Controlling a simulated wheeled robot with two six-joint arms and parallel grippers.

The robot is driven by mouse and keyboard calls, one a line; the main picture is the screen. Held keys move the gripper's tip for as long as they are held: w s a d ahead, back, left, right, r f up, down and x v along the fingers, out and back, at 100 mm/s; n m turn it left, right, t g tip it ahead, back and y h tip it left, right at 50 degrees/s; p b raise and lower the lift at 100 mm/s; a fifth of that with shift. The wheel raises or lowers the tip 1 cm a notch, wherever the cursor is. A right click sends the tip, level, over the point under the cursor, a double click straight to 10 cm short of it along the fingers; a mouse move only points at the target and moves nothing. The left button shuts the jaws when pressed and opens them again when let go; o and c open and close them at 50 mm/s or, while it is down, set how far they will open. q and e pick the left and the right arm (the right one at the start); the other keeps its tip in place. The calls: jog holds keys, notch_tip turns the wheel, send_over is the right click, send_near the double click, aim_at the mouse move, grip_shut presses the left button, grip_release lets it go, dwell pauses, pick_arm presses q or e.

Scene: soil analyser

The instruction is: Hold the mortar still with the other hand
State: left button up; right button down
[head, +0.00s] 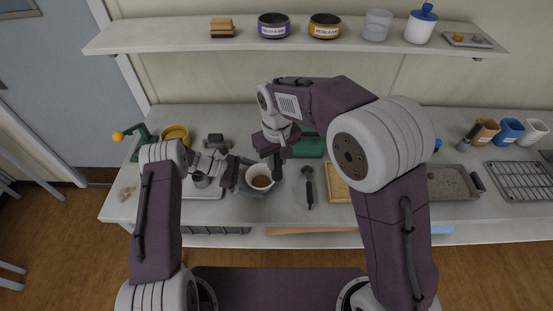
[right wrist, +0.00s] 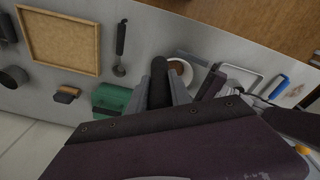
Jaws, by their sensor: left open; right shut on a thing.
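The mortar (head: 261,181) is a white bowl with brown soil inside, standing on the bench in the middle left. My left gripper (head: 240,176) is open close to the mortar's left side; I cannot tell whether it touches the wall. My right gripper (head: 271,146) is above and behind the mortar, shut on a dark pestle (head: 277,168). In the right wrist view the dark pestle (right wrist: 158,80) sits between the fingers, partly overlapping the white mortar (right wrist: 186,69). The pestle's lower end is near the mortar's rim; whether it touches the soil is unclear.
A black spoon (head: 309,188) lies right of the mortar, beside a wooden-framed tray (head: 338,190). A green box (head: 309,147) stands behind. A yellow container (head: 175,134) and a green-handled device (head: 140,138) are at the left. The shelf (head: 180,37) runs along the back.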

pick_arm(q)
jog(key=v, duration=1.1)
jog(key=shift+a+r, duration=0.1)
jog(key=shift+a, duration=0.2)
